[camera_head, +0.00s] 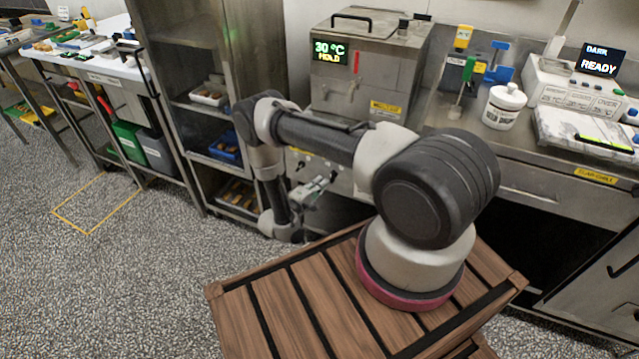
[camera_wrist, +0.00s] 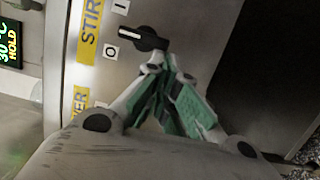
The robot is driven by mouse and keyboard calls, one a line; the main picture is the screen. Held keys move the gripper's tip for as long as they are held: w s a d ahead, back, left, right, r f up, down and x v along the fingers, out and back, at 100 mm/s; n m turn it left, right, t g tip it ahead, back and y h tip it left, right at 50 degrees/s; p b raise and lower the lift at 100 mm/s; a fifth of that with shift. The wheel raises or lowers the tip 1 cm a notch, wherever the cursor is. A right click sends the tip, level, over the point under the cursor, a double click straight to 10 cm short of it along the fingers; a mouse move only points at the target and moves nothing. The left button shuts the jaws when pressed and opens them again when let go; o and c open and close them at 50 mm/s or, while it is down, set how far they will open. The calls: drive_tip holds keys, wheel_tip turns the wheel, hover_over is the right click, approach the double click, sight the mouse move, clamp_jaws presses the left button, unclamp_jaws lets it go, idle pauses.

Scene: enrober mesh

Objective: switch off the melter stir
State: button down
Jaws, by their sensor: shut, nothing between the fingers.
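The melter (camera_head: 375,75) is a steel box on the counter with a display reading 30 °C HOLD. In the wrist view, which is turned sideways, a yellow STIR label (camera_wrist: 90,28) sits beside a black rotary knob (camera_wrist: 147,39). The knob's white-marked end points left in the picture, between the O mark (camera_wrist: 110,51) and the I mark (camera_wrist: 121,7); I cannot tell which it is set to. My gripper (camera_wrist: 168,72) is shut and empty, with its green-padded fingertips just below the knob; contact is unclear. In the head view my gripper (camera_head: 325,186) is before the melter's lower panel.
A second yellow label (camera_wrist: 80,101), partly hidden, is below STIR in the wrist view. A steel rack (camera_head: 205,103) with trays stands left of the melter. A white jar (camera_head: 504,106) and a device reading DARK READY (camera_head: 600,60) are on the counter to the right. A dark opening lies under the counter.

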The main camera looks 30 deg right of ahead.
drive_tip(key=shift+s+d+f, duration=0.25)
drive_tip(key=shift+s+f, duration=0.1)
drive_tip(key=shift+f, duration=0.05)
idle(0.5)
drive_tip(key=s+a+f, duration=0.1)
drive_tip(key=a+f, duration=0.1)
drive_tip(key=a, duration=0.9)
drive_tip(key=shift+a, duration=0.2)
drive_tip(key=shift+s+f, duration=0.1)
idle(0.4)
